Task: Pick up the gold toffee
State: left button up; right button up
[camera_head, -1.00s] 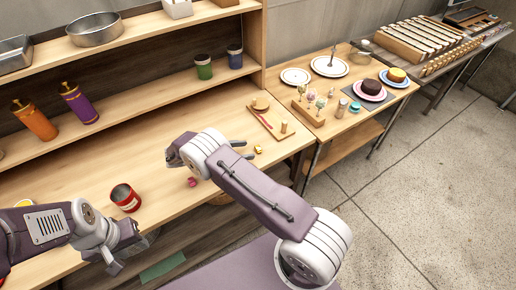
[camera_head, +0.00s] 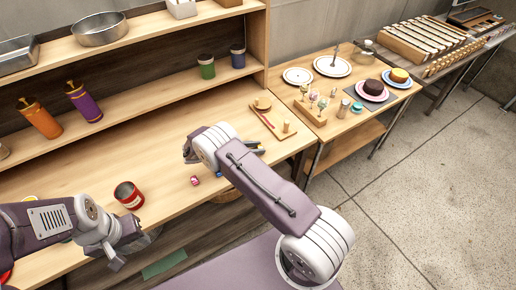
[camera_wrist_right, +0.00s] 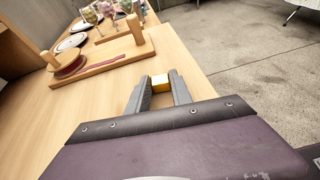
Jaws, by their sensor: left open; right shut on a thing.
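My left gripper (camera_head: 130,250) is open and empty at the table's front edge, below the red can.
A red can (camera_head: 128,195) and a pink sweet (camera_head: 194,180) stand on the wooden table (camera_head: 150,165). A wooden board with a spool and peg (camera_head: 268,118) lies just behind my right gripper. A side table (camera_head: 385,105) holds cakes and plates. Shelves rise behind.

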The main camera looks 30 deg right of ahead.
notch_tip(320, 180, up, 4)
jog(key=shift+r, duration=0.1)
jog(key=s+r, duration=0.6)
jog(key=s, duration=0.5)
jog(key=shift+s+d+r+p, duration=0.35)
jog(key=shift+d+r+p, duration=0.05)
jog(key=shift+p, duration=0.05)
